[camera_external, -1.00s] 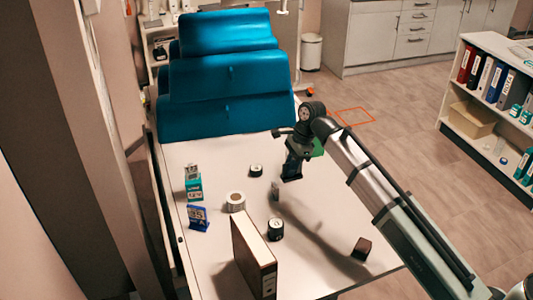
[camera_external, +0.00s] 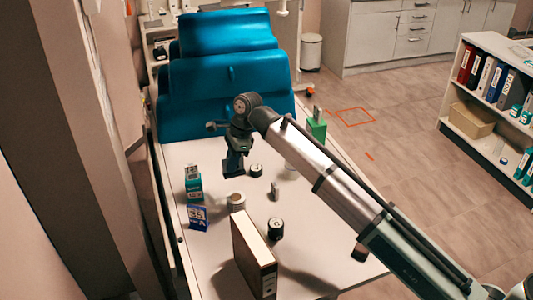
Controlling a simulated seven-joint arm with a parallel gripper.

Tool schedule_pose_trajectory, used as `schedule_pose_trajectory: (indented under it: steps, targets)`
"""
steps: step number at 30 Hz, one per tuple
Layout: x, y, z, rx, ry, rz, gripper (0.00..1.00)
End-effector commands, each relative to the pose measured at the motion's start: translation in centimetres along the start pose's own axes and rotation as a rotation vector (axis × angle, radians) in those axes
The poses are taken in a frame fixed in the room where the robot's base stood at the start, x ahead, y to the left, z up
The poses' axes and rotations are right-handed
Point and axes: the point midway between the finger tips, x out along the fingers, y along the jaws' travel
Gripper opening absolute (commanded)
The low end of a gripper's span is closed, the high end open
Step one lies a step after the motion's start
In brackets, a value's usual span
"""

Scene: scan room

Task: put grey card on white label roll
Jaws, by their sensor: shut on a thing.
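The white label roll (camera_external: 236,201) lies on the white table, left of the middle. My gripper (camera_external: 235,160) is above and just behind it in the picture, pointing down. It is shut on a small dark flat piece (camera_external: 233,173), which I take to be the grey card; its edges are hard to tell from the fingers. The piece hangs above the table, apart from the roll.
A teal-and-white box (camera_external: 193,183) and a blue number card (camera_external: 197,218) stand left of the roll. A brown binder (camera_external: 254,257) stands in front. Dark round tins (camera_external: 256,170) (camera_external: 276,229) and a small grey upright object (camera_external: 275,190) stand to the right.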

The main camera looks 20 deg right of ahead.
Motion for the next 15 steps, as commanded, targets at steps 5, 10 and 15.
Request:
schedule_pose_trajectory:
  steps: [5, 10, 15]
  targets:
    - [2.0, 0.1, -0.7, 0.007, 0.001, 0.002, 0.0]
    - [4.6, 0.2, -1.6, 0.007, 0.001, 0.002, 0.0]
    - [5.9, 0.1, -1.9, 0.005, 0.0, 0.0, 0.0]
